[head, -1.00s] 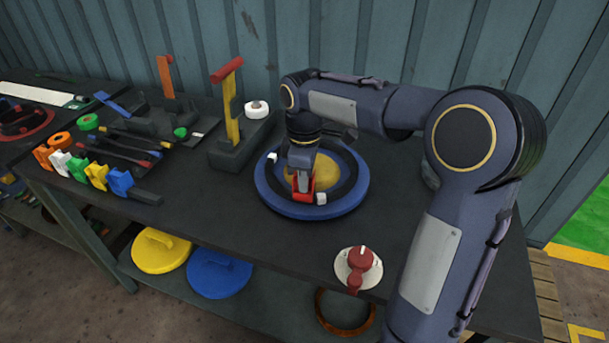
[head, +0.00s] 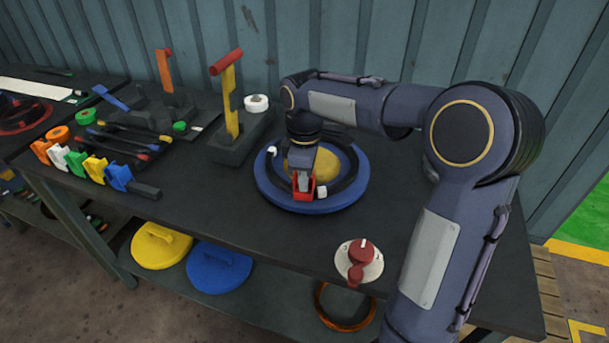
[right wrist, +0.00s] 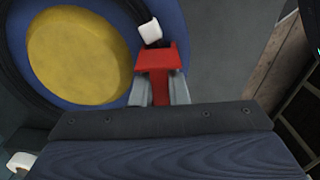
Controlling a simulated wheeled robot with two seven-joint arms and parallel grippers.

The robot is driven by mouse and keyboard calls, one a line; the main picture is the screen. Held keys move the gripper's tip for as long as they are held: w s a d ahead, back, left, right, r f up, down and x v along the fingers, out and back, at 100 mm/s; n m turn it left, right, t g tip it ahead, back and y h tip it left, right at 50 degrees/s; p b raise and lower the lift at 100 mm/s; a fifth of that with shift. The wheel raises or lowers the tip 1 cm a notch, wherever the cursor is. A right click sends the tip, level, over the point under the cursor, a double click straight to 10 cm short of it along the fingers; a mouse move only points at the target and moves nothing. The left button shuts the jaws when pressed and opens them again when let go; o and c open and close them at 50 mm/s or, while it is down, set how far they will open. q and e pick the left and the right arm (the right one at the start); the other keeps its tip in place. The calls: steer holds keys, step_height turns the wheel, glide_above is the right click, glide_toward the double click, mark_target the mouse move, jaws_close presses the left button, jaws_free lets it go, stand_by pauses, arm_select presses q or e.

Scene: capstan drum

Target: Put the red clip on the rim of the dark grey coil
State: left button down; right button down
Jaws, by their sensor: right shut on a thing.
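My right gripper (head: 303,189) is shut on the red clip (head: 305,191) at the near edge of the coil. The dark grey coil (head: 347,182) lies as a ring on a round blue disc (head: 330,204) with a yellow centre. White bands (head: 322,192) sit on the coil, one just right of the clip. In the right wrist view the clip (right wrist: 158,66) is between the fingertips, close beside a white band (right wrist: 150,31) and the coil. I cannot tell whether the clip touches or straddles the rim. My left gripper is not in view.
A row of coloured clips (head: 76,163) stands at the bench's left edge. A holder (head: 236,150) with a yellow upright and red handle stands left of the disc. A red knob on a white dial (head: 359,262) is at the front. Bare bench lies left of the dial.

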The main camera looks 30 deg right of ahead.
steer(key=c, duration=1.3)
jaws_free()
steer(key=shift+c, duration=0.2)
step_height(320, 180, up, 8)
steer(key=shift+f+p, duration=0.15)
steer(key=shift+p, duration=0.4)
steer(key=shift+s, duration=0.3)
steer(key=s+a+f+m+t+y+p, duration=0.1)
steer(key=s+a+m+t+y, duration=0.1)
steer(key=s+m, duration=0.4)
steer(key=s+a+f+m+t+y+p, duration=0.1)
steer(key=s+a+m, duration=0.4)
steer(key=s, duration=1)
steer(key=f+m+t+p, duration=0.1)
steer(key=t, duration=0.1)
steer(key=shift+s+a+f+t+y+p, duration=0.15)
steer(key=shift+s+f+t+y+p, duration=0.15)
steer(key=shift+y, duration=0.1)
